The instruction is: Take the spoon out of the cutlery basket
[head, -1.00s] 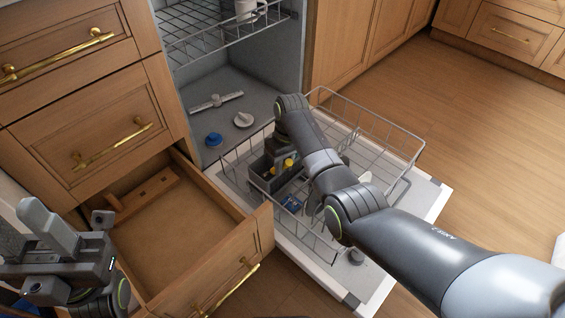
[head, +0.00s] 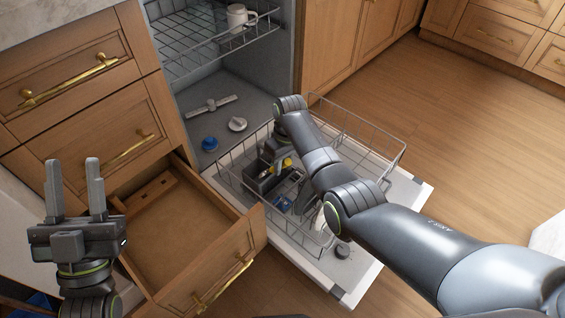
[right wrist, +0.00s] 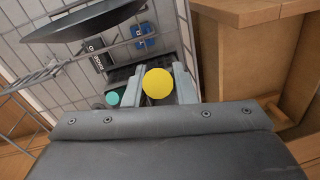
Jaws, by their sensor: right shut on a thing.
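The dark grey cutlery basket (head: 262,182) stands in the pulled-out lower dishwasher rack. My right gripper (head: 277,158) reaches down over it from the right. In the right wrist view a round yellow end (right wrist: 158,83) sits between the fingers, and my right gripper (right wrist: 158,88) is shut on this yellow-ended utensil. Its lower part is hidden, so I cannot see whether it is the spoon. A teal round end (right wrist: 112,99) is beside the left finger. My left gripper (head: 76,190) is open and empty, fingers upward, left of the open drawer.
The wire rack (head: 358,112) surrounds the basket on the open dishwasher door (head: 405,190). An open wooden drawer (head: 185,235) stands close on the left. A white mug (head: 238,16) is on the upper rack. A dark, flat, rounded thing (right wrist: 80,22) shows in the wrist view.

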